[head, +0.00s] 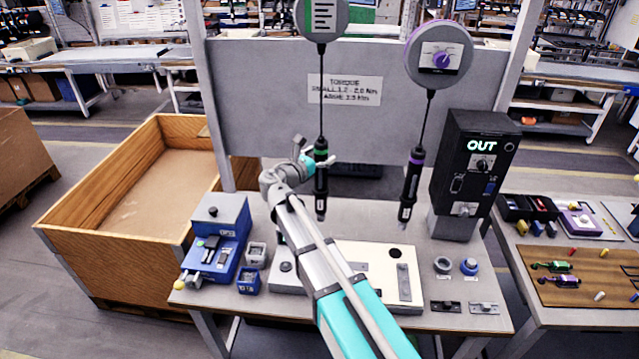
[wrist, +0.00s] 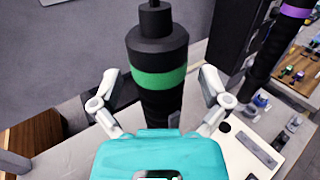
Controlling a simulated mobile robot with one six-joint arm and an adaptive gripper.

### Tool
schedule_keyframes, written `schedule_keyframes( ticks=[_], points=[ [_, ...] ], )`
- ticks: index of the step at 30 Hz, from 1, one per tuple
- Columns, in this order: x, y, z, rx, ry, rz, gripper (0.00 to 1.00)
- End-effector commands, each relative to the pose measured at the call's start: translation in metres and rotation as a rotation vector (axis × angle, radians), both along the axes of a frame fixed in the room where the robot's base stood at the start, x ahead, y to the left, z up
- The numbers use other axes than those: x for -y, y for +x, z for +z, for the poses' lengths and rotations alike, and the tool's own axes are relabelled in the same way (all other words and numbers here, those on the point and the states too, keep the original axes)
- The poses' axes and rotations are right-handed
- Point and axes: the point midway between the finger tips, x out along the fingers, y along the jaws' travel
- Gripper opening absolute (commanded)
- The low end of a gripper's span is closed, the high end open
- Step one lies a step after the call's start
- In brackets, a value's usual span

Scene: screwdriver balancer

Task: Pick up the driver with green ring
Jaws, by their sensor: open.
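The driver with the green ring (head: 321,180) hangs upright on a cable from a round balancer (head: 322,14) in the head view. In the wrist view the black driver with its green ring (wrist: 158,79) fills the middle. My gripper (head: 313,160) is at the driver's upper part in the head view. In the wrist view my gripper (wrist: 158,90) is open, with one finger on each side of the driver just below the ring. Gaps show between the fingers and the driver. A second driver with a purple ring (head: 411,186) hangs to the right.
A black box marked OUT (head: 473,165) stands right of the purple-ringed driver. Below are a white plate (head: 375,262) and a blue device (head: 217,238) on the workbench (head: 420,318). A grey panel (head: 270,90) stands behind the drivers. A wooden crate (head: 115,255) is at left.

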Motion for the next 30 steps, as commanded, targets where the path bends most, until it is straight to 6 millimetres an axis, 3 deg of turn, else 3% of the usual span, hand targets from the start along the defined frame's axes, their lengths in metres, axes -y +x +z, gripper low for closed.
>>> schedule_keyframes(
  ticks=[2, 17, 30],
  points=[
    [-0.0001, -0.0001, 0.0, 0.0, 0.0, 0.0, 0.92],
    [-0.0001, 0.0, 0.0, 0.0, 0.0, 0.0, 0.0],
    [-0.0003, -0.0001, 0.0027, 0.0, 0.0, 0.0, 0.0]
  ],
)
